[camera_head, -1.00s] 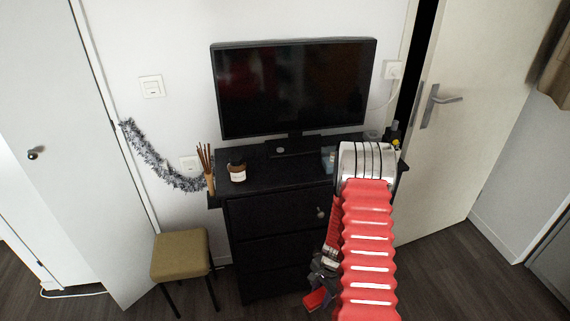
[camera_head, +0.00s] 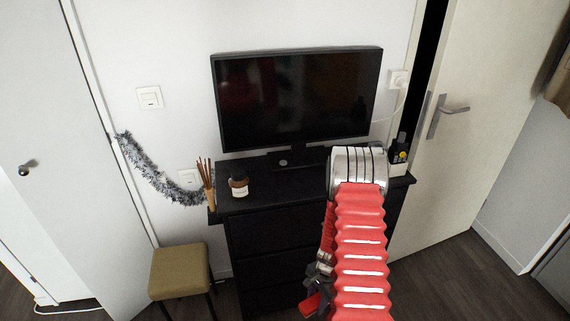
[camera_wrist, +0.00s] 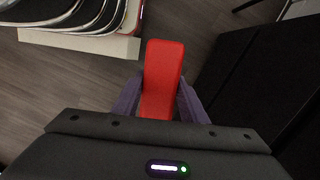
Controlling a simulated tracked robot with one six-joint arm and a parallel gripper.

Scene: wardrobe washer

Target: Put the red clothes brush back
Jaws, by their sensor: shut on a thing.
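The red clothes brush (camera_wrist: 163,75) is between the two fingers of my gripper (camera_wrist: 160,105) in the wrist view, and the fingers are shut on it. Its red end sticks out beyond the fingertips, above the dark wood floor. In the head view my gripper (camera_head: 318,285) hangs in front of the black chest of drawers (camera_head: 270,228), low and to the left of my red arm. A small red part of the brush (camera_head: 310,306) shows at its lower end. My arm hides the rest of it and the right part of the chest.
On the chest stand a television (camera_head: 298,100), a jar (camera_head: 239,185), a reed holder (camera_head: 209,194) and a dark bottle (camera_head: 399,149). A stool (camera_head: 179,271) stands at the left. The chest's dark side (camera_wrist: 262,75) is close at the right in the wrist view.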

